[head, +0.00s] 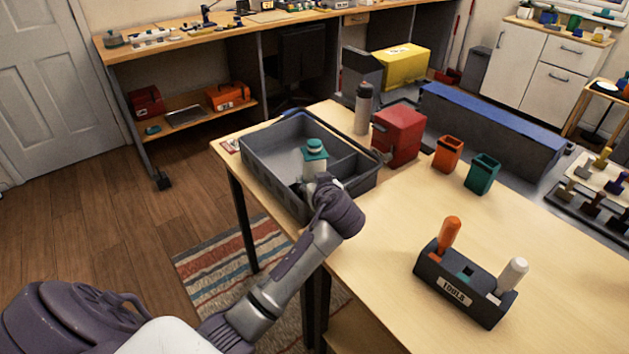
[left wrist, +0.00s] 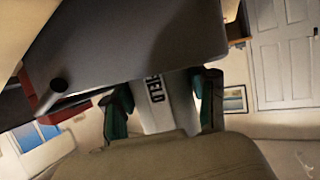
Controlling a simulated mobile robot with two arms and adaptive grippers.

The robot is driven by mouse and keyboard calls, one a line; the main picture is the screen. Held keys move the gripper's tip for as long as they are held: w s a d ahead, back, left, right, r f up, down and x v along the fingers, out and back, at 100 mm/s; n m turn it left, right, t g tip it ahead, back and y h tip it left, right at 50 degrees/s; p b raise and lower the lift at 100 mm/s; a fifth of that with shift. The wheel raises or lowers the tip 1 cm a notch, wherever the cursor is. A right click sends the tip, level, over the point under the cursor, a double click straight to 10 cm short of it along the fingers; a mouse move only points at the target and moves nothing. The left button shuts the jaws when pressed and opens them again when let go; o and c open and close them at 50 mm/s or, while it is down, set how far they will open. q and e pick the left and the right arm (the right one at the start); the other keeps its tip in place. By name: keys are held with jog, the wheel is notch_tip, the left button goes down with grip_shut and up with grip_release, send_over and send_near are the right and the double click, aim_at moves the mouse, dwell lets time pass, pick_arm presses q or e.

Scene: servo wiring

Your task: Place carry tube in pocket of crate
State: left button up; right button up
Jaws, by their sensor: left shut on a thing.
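The grey crate (head: 262,182) stands on the near left corner of the wooden table, with a large bay on the left and smaller pockets on the right. My left gripper (head: 316,178) is at the crate's near side, shut on the carry tube (head: 315,147), whose teal top shows above the fingers. In the left wrist view, the tube's white body (left wrist: 165,105) with "FIELD" lettering sits between the two fingers of the gripper (left wrist: 163,98). The tube's lower end is hidden in the head view, so I cannot tell whether it is inside a pocket. My right gripper is out of view.
Orange (head: 447,153) and teal (head: 482,173) cups stand to the right. A tool holder (head: 462,285) is nearer the front. The table between the crate and holder is clear.

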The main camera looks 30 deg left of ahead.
pick_arm(q)
jog(key=shift+f, duration=0.2)
jog(key=o, duration=1.3)
jog(key=shift+c, duration=0.2)
jog(key=shift+r, duration=0.2)
jog(key=v, duration=1.2)
jog(key=shift+b, duration=0.4)
